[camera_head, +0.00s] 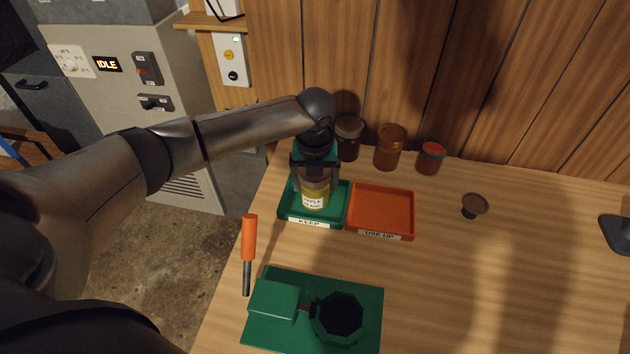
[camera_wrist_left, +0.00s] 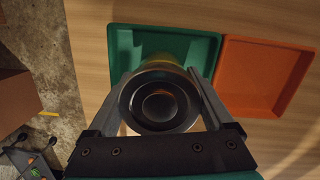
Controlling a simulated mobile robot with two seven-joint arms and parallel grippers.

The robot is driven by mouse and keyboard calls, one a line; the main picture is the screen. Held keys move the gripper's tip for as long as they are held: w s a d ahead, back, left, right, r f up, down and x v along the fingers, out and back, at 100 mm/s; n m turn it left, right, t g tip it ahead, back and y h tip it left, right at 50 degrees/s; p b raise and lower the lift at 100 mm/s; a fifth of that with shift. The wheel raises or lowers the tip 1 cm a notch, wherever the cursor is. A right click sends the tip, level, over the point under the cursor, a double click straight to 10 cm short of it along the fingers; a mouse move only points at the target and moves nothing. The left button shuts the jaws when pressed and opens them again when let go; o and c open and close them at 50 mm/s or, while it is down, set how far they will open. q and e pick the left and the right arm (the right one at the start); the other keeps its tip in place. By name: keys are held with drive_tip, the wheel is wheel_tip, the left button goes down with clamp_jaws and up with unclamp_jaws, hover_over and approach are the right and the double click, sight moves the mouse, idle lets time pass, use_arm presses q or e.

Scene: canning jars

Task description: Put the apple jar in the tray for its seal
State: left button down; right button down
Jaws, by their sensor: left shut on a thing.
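The apple jar (camera_head: 315,195) has a yellowish body and a white label reading APPLE. My left gripper (camera_head: 316,172) is shut on it near its top and holds it upright over the green KEEP tray (camera_head: 335,217). I cannot tell whether the jar's base touches the tray floor. The orange USE UP tray (camera_head: 381,200) is empty, right beside the green one. In the left wrist view the jar's dark round lid (camera_wrist_left: 159,98) sits between the fingers, with the green tray (camera_wrist_left: 200,45) and the orange tray (camera_wrist_left: 262,75) behind it. My right gripper does not show.
Three filled jars (camera_head: 390,147) stand along the wooden wall behind the trays. A small brown-topped object (camera_head: 474,204) stands to the right. A green fixture (camera_head: 365,300) and an orange-handled tool (camera_head: 249,238) are in front. The table's right side is mostly clear.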

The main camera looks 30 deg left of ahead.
use_arm(q)
unclamp_jaws()
drive_tip(key=r+p, duration=0.1)
drive_tip(key=r, duration=0.3)
drive_tip(key=s+r+p, duration=0.1)
drive_tip(key=r, duration=0.3)
drive_tip(key=r+p, duration=0.1)
drive_tip(key=r, duration=0.3)
drive_tip(key=shift+s+d+r, duration=0.1)
drive_tip(key=shift+s+d, duration=0.05)
drive_tip(key=shift+d, duration=0.15)
